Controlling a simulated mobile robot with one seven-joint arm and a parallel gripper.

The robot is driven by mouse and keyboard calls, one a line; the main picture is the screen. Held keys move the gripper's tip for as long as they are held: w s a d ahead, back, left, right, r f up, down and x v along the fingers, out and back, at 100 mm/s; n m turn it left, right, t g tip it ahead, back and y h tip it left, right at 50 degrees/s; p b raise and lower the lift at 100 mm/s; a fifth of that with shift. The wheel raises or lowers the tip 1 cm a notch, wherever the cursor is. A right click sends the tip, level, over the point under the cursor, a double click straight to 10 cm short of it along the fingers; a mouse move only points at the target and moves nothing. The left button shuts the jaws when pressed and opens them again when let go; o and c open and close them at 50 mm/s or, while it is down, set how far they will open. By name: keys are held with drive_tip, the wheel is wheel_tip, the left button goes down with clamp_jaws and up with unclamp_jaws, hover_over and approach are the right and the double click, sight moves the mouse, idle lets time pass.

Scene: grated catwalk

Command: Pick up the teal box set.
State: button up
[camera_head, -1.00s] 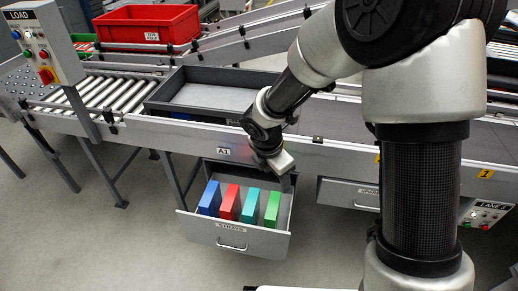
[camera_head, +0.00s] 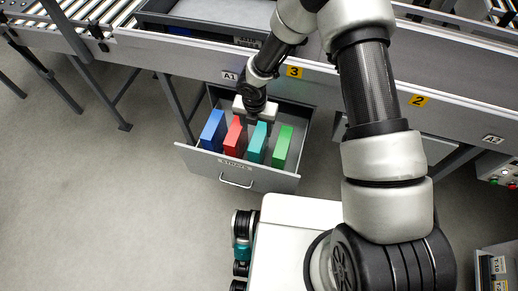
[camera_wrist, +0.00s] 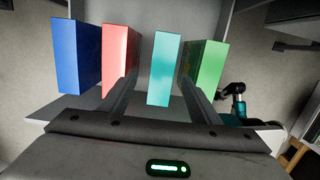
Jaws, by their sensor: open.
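The teal box set (camera_head: 257,143) stands upright in the open drawer (camera_head: 180,152), between the red box and the green box. In the wrist view the teal box set (camera_wrist: 163,68) lies between my two fingers, with a gap on each side. My gripper (camera_wrist: 164,90) is open, its left finger over the red box's side and its right finger by the green box. In the head view my gripper (camera_head: 255,118) is above the back of the drawer, over the boxes. The fingertips are hard to make out there.
A blue box (camera_head: 213,130), a red box (camera_head: 233,135) and a green box (camera_head: 282,147) stand beside the teal one in the drawer. The conveyor frame (camera_head: 175,50) runs close above the drawer's back.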

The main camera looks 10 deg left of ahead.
sight(258, 135)
drive_tip(key=f, duration=0.3)
drive_tip(key=f+b, duration=0.1)
drive_tip(key=f, duration=0.1)
drive_tip(key=shift+w+f, duration=0.15)
drive_tip(key=shift+w, duration=0.2)
drive_tip(key=shift+w+d+f+b, duration=0.15)
drive_tip(key=shift+f+b, duration=0.3)
drive_tip(key=shift+f, duration=0.9)
drive_tip(key=shift+w+d+f+b, duration=0.15)
drive_tip(key=shift+f+b, duration=0.25)
drive_tip(key=shift+f, duration=0.95)
drive_tip(key=shift+c, duration=0.3)
drive_tip(key=shift+r, duration=0.1)
clamp_jaws()
